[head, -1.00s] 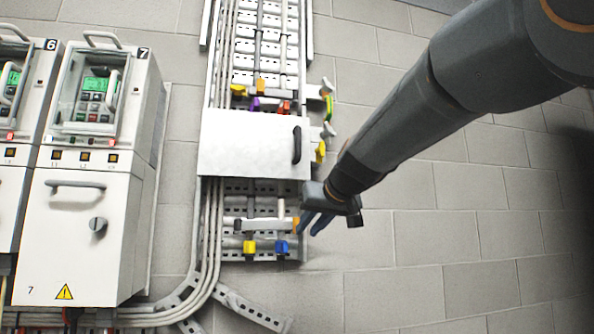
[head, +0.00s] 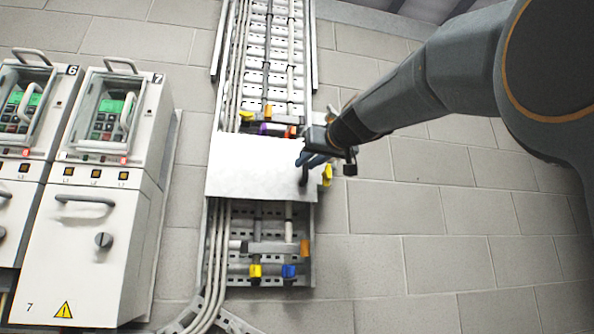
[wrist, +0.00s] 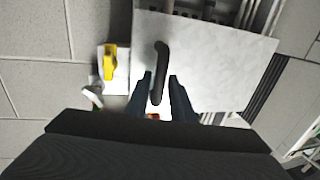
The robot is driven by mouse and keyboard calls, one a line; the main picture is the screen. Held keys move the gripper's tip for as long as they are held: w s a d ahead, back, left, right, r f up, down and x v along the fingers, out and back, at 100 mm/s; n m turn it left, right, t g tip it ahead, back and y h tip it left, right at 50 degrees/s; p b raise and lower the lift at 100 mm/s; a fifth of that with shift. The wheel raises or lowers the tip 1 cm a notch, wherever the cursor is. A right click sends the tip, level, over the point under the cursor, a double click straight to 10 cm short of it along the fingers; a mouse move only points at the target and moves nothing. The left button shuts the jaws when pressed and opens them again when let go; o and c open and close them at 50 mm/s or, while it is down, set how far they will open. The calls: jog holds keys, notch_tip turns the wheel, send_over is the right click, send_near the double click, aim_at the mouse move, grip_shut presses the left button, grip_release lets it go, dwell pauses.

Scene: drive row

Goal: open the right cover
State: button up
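The white cover (head: 255,168) lies closed over the pipe run on the wall, right of the grey cabinets. It also fills the upper middle of the wrist view (wrist: 215,62). Its black bar handle (head: 304,176) is near its right edge; my fingers partly hide the handle's upper end. My gripper (head: 306,159) is at that end. In the wrist view, the two blue fingers of my gripper (wrist: 162,88) are apart, with the near end of the handle (wrist: 161,65) showing between them. I cannot tell whether they touch it.
Cabinets 6 (head: 24,110) and 7 (head: 90,235) stand at the left, with handles and small screens. A yellow valve lever (head: 327,175) sticks out just right of the cover. Coloured valves show above and below it. The block wall at the right is clear.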

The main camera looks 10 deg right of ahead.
jog(key=shift+w+a, duration=0.2)
jog(key=shift+w, duration=0.7)
jog(key=shift+c, duration=0.5)
grip_shut()
jog(key=shift+a, duration=0.15)
